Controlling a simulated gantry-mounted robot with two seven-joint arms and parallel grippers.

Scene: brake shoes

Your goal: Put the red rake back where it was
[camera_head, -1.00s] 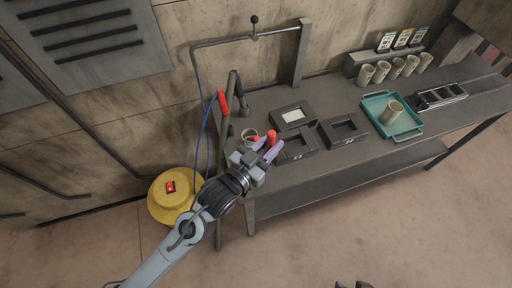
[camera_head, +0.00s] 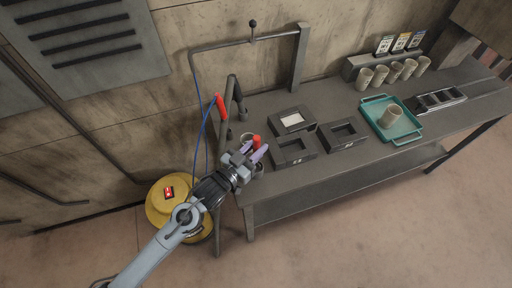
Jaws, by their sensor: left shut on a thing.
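My left gripper (camera_head: 257,154) is over the left end of the workbench, with its two pale purple fingers pointing away from the camera. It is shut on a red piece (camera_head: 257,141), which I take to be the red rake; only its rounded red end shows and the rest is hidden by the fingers. A round grey cup (camera_head: 246,138) sits just behind the gripper, partly covered. Whether the red piece touches the cup, I cannot tell. My right gripper is not in view.
A red handle (camera_head: 221,107) is on the dark tube frame at the bench's left end, near a blue cable. Dark square boxes (camera_head: 293,148) stand right of the gripper. A teal tray (camera_head: 407,138) with a cup and several cups in a row are farther right. A yellow drum (camera_head: 160,212) is on the floor.

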